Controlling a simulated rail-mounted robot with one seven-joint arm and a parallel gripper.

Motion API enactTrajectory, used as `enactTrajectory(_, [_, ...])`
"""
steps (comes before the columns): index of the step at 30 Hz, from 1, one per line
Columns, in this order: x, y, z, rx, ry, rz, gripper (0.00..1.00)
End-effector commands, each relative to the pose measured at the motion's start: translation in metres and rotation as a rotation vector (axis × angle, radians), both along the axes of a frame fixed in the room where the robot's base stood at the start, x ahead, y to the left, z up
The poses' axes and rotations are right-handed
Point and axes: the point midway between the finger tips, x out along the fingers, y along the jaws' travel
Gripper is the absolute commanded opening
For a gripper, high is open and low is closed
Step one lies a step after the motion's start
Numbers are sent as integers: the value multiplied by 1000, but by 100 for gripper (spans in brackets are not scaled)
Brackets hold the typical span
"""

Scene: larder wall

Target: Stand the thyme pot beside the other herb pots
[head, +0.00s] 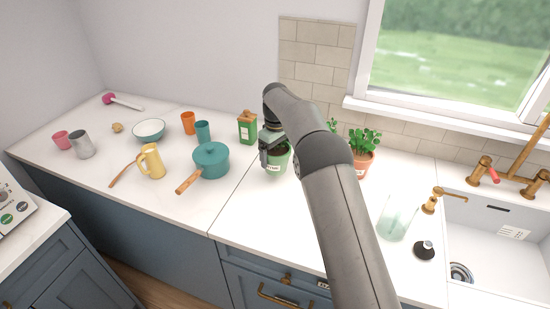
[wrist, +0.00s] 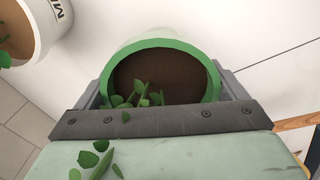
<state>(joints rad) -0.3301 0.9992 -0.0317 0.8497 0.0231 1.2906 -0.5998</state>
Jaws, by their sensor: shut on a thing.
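My gripper (head: 272,152) is shut on a green pot (head: 277,163) with a white label too small to read; I take it for the thyme pot. In the wrist view the fingers sit on either side of this pot (wrist: 165,48), which shows dark soil and small green leaves. The head view does not settle whether its base touches the counter. A white pot (wrist: 38,25) with lettering starting with M stands apart at the upper left of the wrist view. A terracotta pot (head: 362,161) with a leafy plant stands right of my arm. My arm hides the space between.
A green tin (head: 247,127) stands just left of the held pot. A teal saucepan (head: 211,161) is further left. A glass jar (head: 397,218) and the sink (head: 500,235) are at the right. The counter in front of the held pot is clear.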

Motion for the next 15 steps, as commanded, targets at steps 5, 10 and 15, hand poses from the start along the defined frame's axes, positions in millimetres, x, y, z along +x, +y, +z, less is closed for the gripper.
enactTrajectory(5, [2, 4, -18, -1, 3, 0, 56])
enactTrajectory(10, [3, 4, -35, 0, 0, 0, 56])
enactTrajectory(15, [3, 4, -35, 0, -1, 0, 56])
